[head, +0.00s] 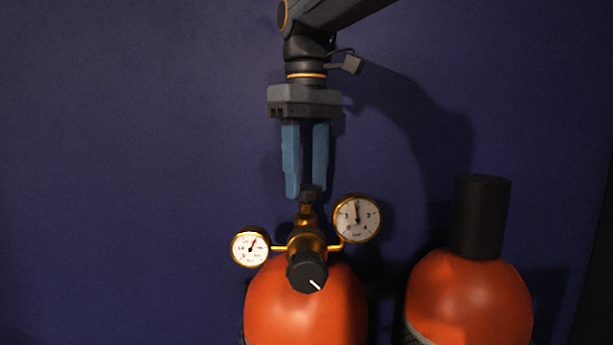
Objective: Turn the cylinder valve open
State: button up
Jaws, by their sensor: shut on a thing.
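An orange gas cylinder (305,310) stands upright at the bottom centre of the head view. Brass valve fittings (306,240) sit on its top. A small dark valve handle (311,193) tops the brass stem. My gripper (306,191) points straight down from above, its blue fingers on either side of the handle, shut on it. The fingertips partly hide the handle, so its turned angle cannot be told. A black knob (307,272) with a white mark faces me below. Round gauges sit at the left (250,247) and right (357,218).
A second orange cylinder (470,295) with a black cap (481,217) stands to the right. A dark blue wall (130,150) is close behind, with my arm's shadow on it. The space left of the gauges is clear.

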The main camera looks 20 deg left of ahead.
aim_at(307, 187)
jog(key=shift+n, duration=2)
jog(key=shift+r, duration=0.1)
jog(key=o, duration=1.1)
jog(key=shift+c, duration=0.2)
notch_tip(307, 187, up, 7)
jog(key=shift+w+f+b, duration=0.1)
jog(key=shift+f+b, duration=0.05)
jog(key=shift+b, duration=0.7)
jog(key=shift+r, duration=0.5)
